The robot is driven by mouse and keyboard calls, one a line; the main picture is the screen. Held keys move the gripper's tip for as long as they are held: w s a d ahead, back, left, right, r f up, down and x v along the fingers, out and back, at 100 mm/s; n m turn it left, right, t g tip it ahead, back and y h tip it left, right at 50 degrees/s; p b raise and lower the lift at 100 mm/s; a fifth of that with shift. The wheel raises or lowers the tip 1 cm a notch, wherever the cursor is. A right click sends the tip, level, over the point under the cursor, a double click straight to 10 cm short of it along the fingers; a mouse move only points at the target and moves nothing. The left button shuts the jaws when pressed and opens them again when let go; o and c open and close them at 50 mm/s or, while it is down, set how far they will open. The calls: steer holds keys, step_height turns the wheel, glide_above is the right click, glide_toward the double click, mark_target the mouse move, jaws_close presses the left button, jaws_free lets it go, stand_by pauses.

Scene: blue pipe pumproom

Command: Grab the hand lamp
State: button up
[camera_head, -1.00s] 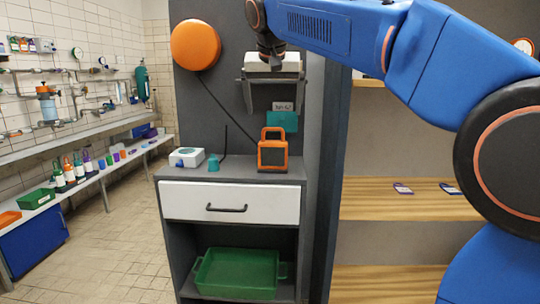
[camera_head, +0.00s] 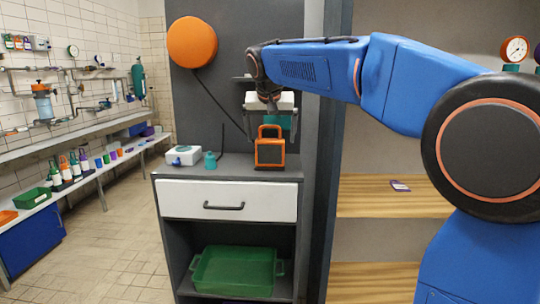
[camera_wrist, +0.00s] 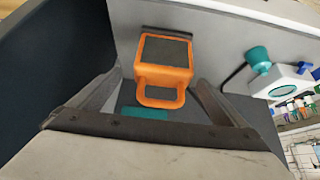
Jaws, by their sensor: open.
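The hand lamp (camera_head: 270,153) is an orange-framed box with a dark face and an orange handle loop on top. It stands upright on the grey top of the drawer cabinet (camera_head: 178,169). In the wrist view the lamp (camera_wrist: 166,52) lies between and beyond my two fingers, with its handle loop towards me. My gripper (camera_head: 271,108) points down above the lamp, apart from it. It is open and empty. The wide pale gripper body hides part of the wall behind it.
A teal piece (camera_head: 279,121) is behind the lamp. An orange disc (camera_head: 192,42) hangs on the grey panel. A green tray (camera_head: 235,272) sits below the drawer. Wooden shelves (camera_head: 375,205) are at right.

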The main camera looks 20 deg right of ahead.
mark_target(270, 140)
steer(key=x, duration=0.4)
steer(key=shift+a+f, duration=0.1)
steer(key=shift+a, duration=0.15)
steer(key=c, duration=1.5)
